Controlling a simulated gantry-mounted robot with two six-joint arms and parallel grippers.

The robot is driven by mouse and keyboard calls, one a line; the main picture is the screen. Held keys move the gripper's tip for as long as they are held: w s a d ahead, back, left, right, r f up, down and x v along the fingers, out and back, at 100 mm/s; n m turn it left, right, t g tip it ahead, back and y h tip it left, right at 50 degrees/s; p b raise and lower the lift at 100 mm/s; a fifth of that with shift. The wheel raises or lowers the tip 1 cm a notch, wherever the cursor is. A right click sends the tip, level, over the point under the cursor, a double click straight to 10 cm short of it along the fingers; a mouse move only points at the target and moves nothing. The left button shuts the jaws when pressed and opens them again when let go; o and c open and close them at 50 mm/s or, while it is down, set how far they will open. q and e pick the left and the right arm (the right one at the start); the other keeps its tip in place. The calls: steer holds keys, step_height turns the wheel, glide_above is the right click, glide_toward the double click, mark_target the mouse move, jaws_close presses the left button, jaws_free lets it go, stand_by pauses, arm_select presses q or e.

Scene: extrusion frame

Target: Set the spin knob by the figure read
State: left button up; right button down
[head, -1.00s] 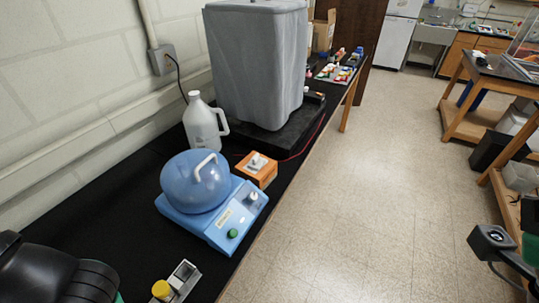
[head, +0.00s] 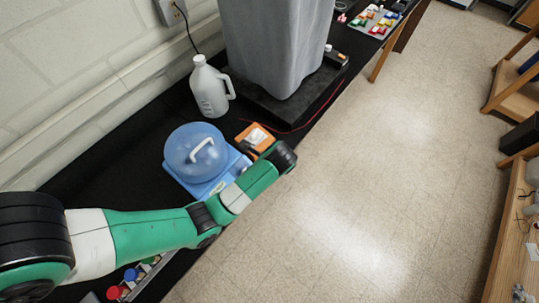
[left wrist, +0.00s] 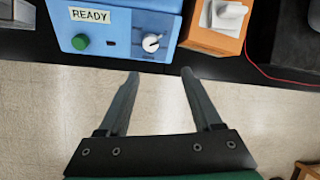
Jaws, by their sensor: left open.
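The blue machine (head: 190,183) with its translucent blue domed lid stands on the black bench. My left arm hides most of its front panel in the head view. In the left wrist view the panel (left wrist: 115,20) shows a white spin knob (left wrist: 151,42) with a dark pointer mark, a green button (left wrist: 80,42) and a label reading READY. My left gripper (left wrist: 161,73) is open and empty, its fingertips just short of the panel's front edge, below the knob and apart from it. I see no readable figure. My right gripper is out of view.
An orange box (head: 256,136) with a white top piece sits right of the machine; it also shows in the left wrist view (left wrist: 213,40). A white jug (head: 209,92) and a large grey covered object (head: 275,45) stand behind. Red and blue caps are at lower left. Open floor lies right.

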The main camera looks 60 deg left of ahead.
arm_select(q)
steer(key=s+a+f+b, duration=0.1)
steer(key=f, duration=0.2)
steer(key=s+a+f+b, duration=0.1)
steer(key=a+f, duration=0.1)
steer(key=f, duration=0.1)
steer(key=s+a+f+b, duration=0.1)
steer(key=a+f, duration=0.1)
steer(key=f, duration=0.1)
steer(key=shift+s, duration=0.1)
steer(key=shift+r, duration=0.1)
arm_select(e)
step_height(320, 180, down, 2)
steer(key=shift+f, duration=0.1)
arm_select(q)
jaws_close()
